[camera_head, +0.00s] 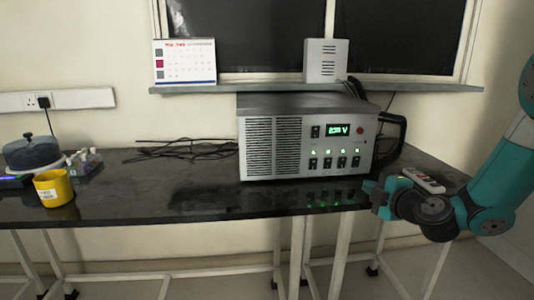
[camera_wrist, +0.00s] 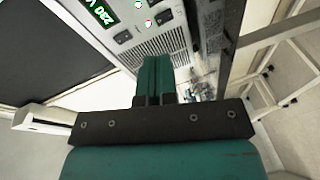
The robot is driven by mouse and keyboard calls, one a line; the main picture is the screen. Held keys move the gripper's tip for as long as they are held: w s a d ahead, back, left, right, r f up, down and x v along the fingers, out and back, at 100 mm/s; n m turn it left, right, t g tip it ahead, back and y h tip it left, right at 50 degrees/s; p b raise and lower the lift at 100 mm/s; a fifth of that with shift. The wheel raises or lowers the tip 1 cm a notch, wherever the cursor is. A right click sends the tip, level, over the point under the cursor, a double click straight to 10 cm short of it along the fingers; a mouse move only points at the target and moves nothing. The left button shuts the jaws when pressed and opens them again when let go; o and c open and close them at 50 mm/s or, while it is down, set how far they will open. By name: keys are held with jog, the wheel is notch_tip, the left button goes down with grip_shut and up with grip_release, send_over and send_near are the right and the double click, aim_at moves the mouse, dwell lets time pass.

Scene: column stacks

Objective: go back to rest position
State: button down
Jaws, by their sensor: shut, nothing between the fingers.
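My gripper (camera_head: 374,199) is at the right in the head view, in front of the table's front edge and right of the metal power supply box. In the wrist view my gripper (camera_wrist: 155,65) shows its teal fingers pressed together, with nothing between them. The power supply box (camera_head: 308,138) is grey, with a vented front, a lit green display and several switches. The same box (camera_wrist: 130,22) fills the upper part of the wrist view, tilted. My gripper appears apart from it.
The dark table (camera_head: 130,190) holds a yellow cup (camera_head: 53,190) and a dark round device (camera_head: 32,152) at the left. Loose black cables (camera_head: 185,150) lie behind. A white device with buttons (camera_head: 424,180) lies near my wrist. A calendar (camera_head: 185,62) stands on the sill. The table's middle-left is clear.

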jog(key=s+a+r+m+g+y, duration=0.1)
jog(key=s+a+r+g+y, duration=0.2)
jog(key=s+a, duration=0.45)
jog(key=s+a+r+m+g+y, duration=0.1)
jog(key=s+a+r+g+y, duration=0.1)
jog(key=s+a+g, duration=0.55)
jog(key=s+m+g+h, duration=0.5)
jog(key=s+m, duration=0.4)
jog(key=s, duration=1)
notch_tip(320, 180, up, 17)
jog(key=p, duration=1.6)
jog(key=shift+s+d+f+m+p, duration=0.15)
jog(key=shift+s+d+m+p, duration=0.15)
jog(key=shift+m, duration=0.1)
jog(key=shift+a, duration=0.1)
